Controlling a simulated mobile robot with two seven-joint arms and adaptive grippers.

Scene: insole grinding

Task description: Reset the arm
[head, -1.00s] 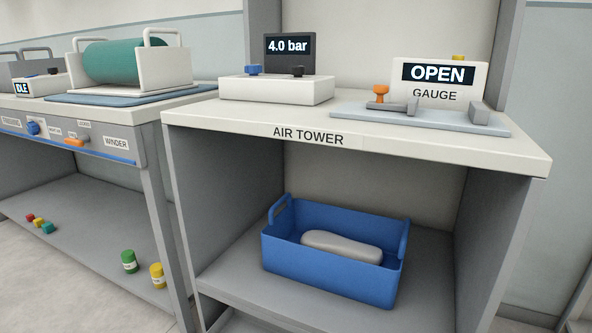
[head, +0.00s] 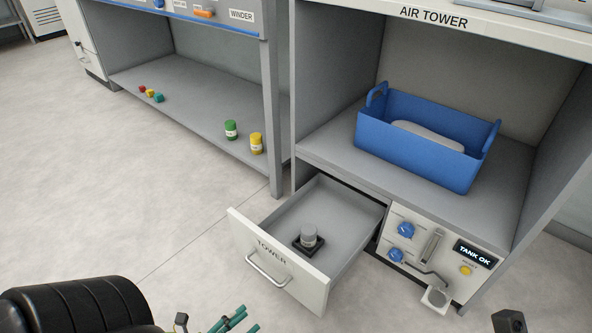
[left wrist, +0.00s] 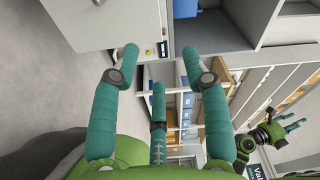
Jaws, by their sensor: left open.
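My left gripper (head: 232,320) shows at the bottom edge of the head view, with teal fingers and part of a black arm link. In the left wrist view the left gripper (left wrist: 157,62) is open, its teal fingers spread with nothing between them. It is in front of and below the open drawer marked TOWER (head: 277,262), apart from it. A green arm with small teal fingers, likely my right gripper (left wrist: 289,123), shows at the right of the left wrist view. Its jaw state is too small to tell.
In the drawer a grey cylinder (head: 309,236) stands on a black base. Beside the drawer is a panel with blue knobs and a TANK OK display (head: 474,255). A blue crate (head: 410,160) holds a grey rounded thing. Green (head: 231,130) and yellow (head: 256,143) jars stand on the left shelf.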

